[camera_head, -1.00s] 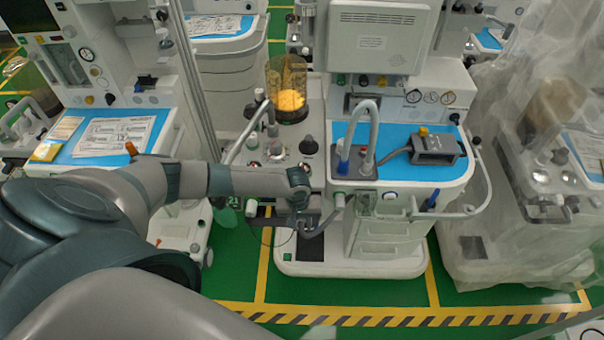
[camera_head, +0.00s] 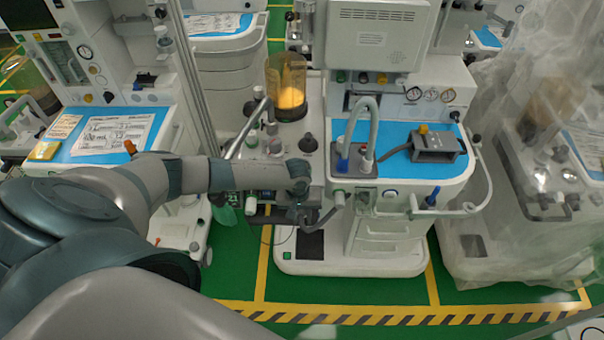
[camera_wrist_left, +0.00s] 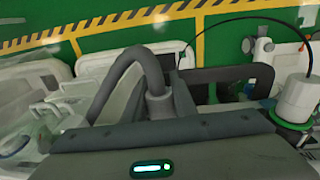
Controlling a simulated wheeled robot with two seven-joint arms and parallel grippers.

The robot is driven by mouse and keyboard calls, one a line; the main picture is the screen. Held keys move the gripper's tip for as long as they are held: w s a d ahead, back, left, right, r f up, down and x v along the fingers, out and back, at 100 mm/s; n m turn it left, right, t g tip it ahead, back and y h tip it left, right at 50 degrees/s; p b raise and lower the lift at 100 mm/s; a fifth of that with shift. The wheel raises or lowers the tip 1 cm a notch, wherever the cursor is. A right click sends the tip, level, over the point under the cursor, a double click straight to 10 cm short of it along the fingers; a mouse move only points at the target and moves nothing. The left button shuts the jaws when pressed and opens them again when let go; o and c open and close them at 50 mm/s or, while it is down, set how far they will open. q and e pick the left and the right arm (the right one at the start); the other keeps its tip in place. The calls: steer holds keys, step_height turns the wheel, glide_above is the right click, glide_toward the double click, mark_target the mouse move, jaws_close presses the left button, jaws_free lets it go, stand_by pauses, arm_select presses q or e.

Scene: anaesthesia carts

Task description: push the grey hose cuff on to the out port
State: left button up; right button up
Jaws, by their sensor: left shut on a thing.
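My left gripper (camera_head: 297,214) is at the front of the middle cart, below the round knobs. Its jaws are shut on the grey hose cuff (camera_wrist_left: 158,101), but the grip is partly hidden by my wrist. In the left wrist view the grey hose (camera_wrist_left: 125,62) arches up from the left and bends down into the cuff. I cannot tell which fitting is the out port, or whether the cuff touches one. My right gripper is out of view.
The cart's blue top (camera_head: 398,172) holds a grey hose loop (camera_head: 372,120) and a grey box (camera_head: 433,148). An amber canister (camera_head: 287,90) stands behind my gripper. A plastic-covered cart (camera_head: 545,150) is on the right. Green floor lies open in front.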

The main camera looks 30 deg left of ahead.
mark_target(298, 211)
arm_select(q)
steer(key=shift+w, duration=0.1)
steer(key=o, duration=1.1)
steer(key=shift+r, duration=0.1)
step_height(298, 211, up, 17)
steer(key=s+b, duration=0.1)
steer(key=b, duration=0.2)
steer(key=shift+s+a+b, duration=0.15)
steer(key=shift+a+b, duration=0.15)
steer(key=shift+a, duration=0.1)
